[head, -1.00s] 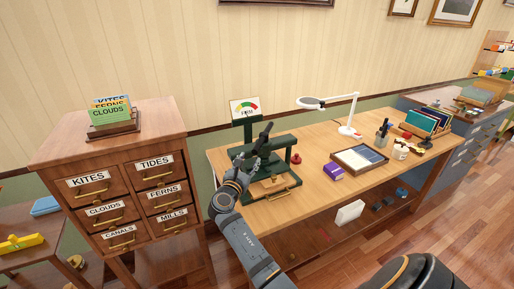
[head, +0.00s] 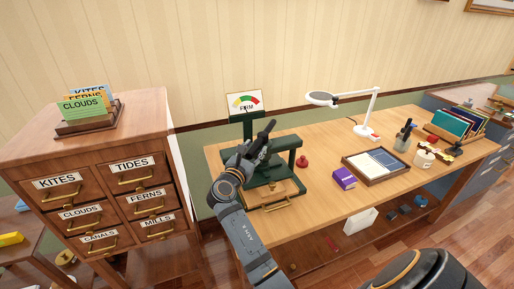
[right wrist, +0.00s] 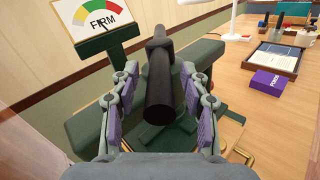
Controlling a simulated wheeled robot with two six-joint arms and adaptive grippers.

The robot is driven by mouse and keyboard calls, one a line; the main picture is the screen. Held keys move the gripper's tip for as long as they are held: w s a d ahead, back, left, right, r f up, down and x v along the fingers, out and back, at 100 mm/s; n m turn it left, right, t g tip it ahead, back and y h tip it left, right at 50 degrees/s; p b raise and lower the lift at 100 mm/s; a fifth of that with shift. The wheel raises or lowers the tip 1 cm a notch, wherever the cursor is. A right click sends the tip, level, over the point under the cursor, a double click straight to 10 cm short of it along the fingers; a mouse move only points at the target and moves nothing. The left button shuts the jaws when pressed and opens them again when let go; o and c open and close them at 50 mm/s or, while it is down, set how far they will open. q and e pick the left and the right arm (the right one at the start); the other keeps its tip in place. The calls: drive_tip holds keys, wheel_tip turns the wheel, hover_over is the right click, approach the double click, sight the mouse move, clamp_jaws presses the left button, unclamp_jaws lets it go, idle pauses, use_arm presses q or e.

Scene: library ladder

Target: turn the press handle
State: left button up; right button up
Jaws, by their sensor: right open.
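The green press (head: 285,142) stands on the wooden desk at its left end. Its black handle (head: 266,130) slants upward, and it shows as a thick dark cylinder in the right wrist view (right wrist: 160,95). My right gripper (head: 250,153) is at the handle. In the right wrist view its open fingers (right wrist: 160,78), with purple pads, stand on either side of the handle; a gap shows at the left pad, and contact at the right is unclear. A gauge card (head: 245,103) reading FIRM, with coloured bands, stands behind the press. My left gripper is not in view.
A wooden drawer cabinet (head: 100,150) with labelled drawers stands left of the desk. A red knob-like piece (head: 302,161), a purple box (head: 344,178), a shallow tray (head: 376,167) and a white lamp (head: 364,112) are to the right. The desk front is clear.

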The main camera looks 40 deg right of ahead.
drive_tip(key=shift+a+r, duration=0.1)
drive_tip(key=shift+c, duration=1.1)
clamp_jaws()
